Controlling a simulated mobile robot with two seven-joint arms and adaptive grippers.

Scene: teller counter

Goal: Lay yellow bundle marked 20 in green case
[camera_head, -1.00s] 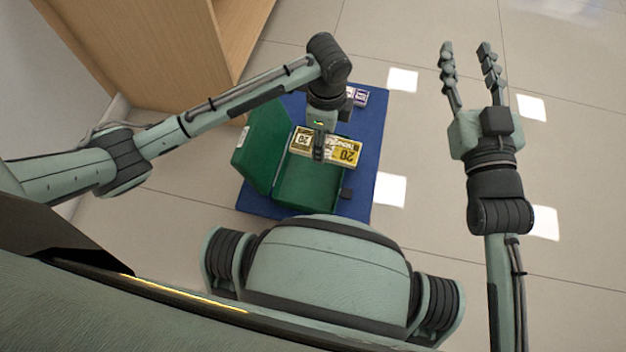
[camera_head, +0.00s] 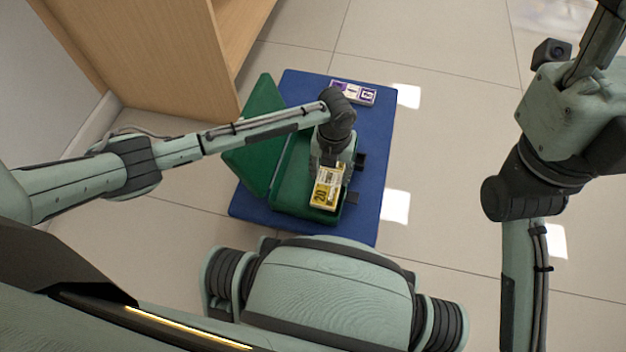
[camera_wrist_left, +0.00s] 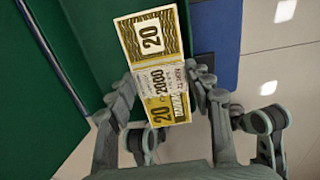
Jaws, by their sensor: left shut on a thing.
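The yellow bundle marked 20 (camera_head: 325,192) is in my left gripper (camera_head: 334,174), over the near part of the open green case (camera_head: 287,190). In the left wrist view the bundle (camera_wrist_left: 152,45) lies between the fingers of the left gripper (camera_wrist_left: 164,108), its printed face showing, with green case wall (camera_wrist_left: 92,40) beside it. The gap between bundle and case floor cannot be judged. The case lid stands open to the left. My arm hides part of the case. My right gripper (camera_head: 590,65) is at the upper right, its fingertips cut off by the frame edge.
The case rests on a blue mat (camera_head: 300,88). A purple and white bundle (camera_head: 353,93) lies at the mat's far edge. A wooden cabinet (camera_head: 150,60) stands at the upper left. The tiled floor right of the mat is clear.

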